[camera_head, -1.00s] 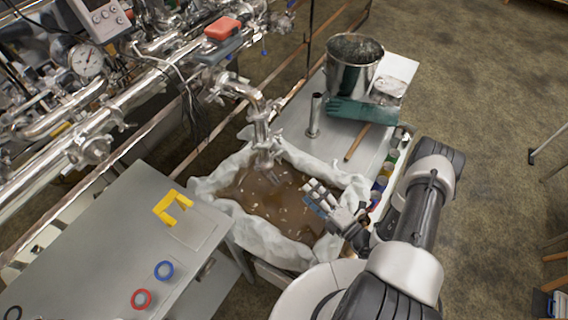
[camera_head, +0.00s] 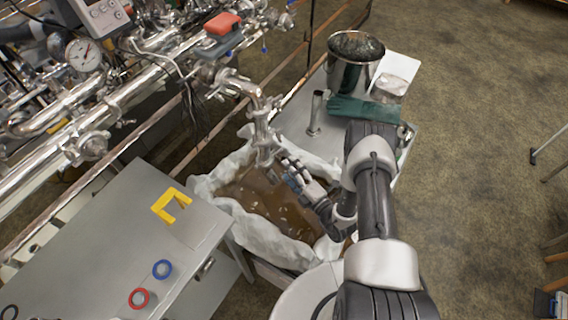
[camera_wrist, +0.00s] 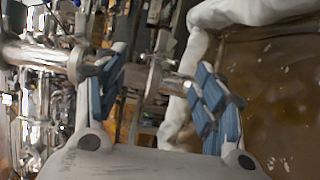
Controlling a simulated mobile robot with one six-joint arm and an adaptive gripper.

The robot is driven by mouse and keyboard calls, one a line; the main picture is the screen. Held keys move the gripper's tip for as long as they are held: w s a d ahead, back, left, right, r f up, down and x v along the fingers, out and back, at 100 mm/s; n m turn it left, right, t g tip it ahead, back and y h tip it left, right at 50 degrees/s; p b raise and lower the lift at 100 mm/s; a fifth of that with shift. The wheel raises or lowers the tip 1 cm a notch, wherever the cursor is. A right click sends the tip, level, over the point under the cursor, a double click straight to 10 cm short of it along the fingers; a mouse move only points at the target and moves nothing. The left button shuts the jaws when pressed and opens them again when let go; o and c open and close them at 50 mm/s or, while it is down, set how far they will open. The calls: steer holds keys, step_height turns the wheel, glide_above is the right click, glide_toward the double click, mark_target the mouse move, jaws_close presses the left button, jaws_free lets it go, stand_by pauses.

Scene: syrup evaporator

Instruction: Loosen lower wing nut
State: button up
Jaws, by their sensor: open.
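The steel outlet pipe (camera_head: 263,132) bends down over the cloth-lined tub and carries clamp fittings. The lower clamp (camera_head: 267,151) is near its bottom end; its wing nut is too small to make out in the head view. My gripper (camera_head: 289,172) is just right of and below that clamp, above the syrup. In the wrist view my gripper (camera_wrist: 161,80) is open, its blue-padded fingers spread wide. A small metal fitting (camera_wrist: 157,78) shows between the fingers, farther off; I cannot tell whether it is the wing nut. Nothing is held.
The tub's white cloth liner (camera_head: 262,238) surrounds brown syrup (camera_head: 258,194) below my gripper. A side table (camera_head: 125,235) holds a yellow bracket (camera_head: 170,204) and coloured rings.

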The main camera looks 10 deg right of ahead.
mark_target(279, 157)
steer(key=shift+x, duration=2.15)
steer(key=shift+c, duration=0.2)
jaws_close()
